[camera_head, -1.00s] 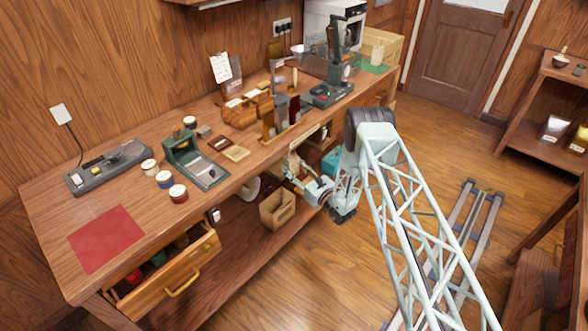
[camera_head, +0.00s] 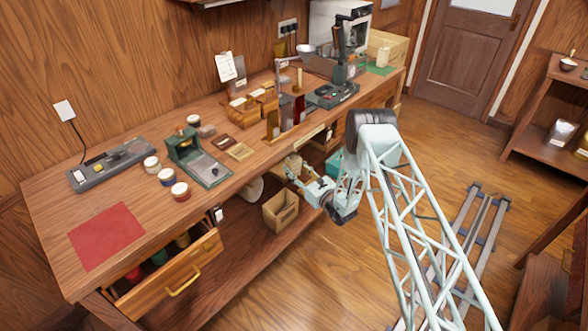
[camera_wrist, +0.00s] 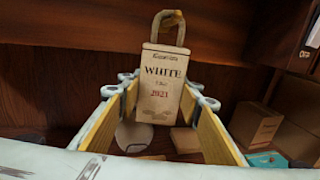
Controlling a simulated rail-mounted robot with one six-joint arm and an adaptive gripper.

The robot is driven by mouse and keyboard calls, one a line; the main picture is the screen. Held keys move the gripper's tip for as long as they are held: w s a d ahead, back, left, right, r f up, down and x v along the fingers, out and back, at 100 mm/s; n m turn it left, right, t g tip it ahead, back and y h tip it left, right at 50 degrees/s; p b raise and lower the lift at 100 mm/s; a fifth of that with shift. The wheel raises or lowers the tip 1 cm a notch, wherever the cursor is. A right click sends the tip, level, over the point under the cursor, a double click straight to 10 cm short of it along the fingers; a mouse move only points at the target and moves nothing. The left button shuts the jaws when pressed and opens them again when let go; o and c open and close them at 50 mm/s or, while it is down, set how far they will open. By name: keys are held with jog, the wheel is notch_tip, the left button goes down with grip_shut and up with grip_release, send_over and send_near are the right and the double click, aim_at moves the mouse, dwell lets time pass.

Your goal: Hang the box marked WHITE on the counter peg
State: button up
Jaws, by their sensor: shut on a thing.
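In the head view the box (camera_head: 293,163) is small, held by my gripper (camera_head: 298,174) just in front of the counter's front edge.
A drawer (camera_head: 170,275) stands open at the counter's left. An open carton (camera_head: 281,211) sits on the lower shelf below my gripper. The counter top (camera_head: 140,205) carries jars, a green device (camera_head: 197,160) and a red mat (camera_head: 106,236).

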dwell(0.4)
jog(key=o, duration=0.9)
jog(key=o, duration=0.8)
jog(key=shift+s+d, duration=0.2)
jog(key=shift+p+v, duration=0.5)
jog(key=shift+v, duration=2.5)
jog(key=shift+s+d, duration=0.2)
jog(key=shift+s+d, duration=0.1)
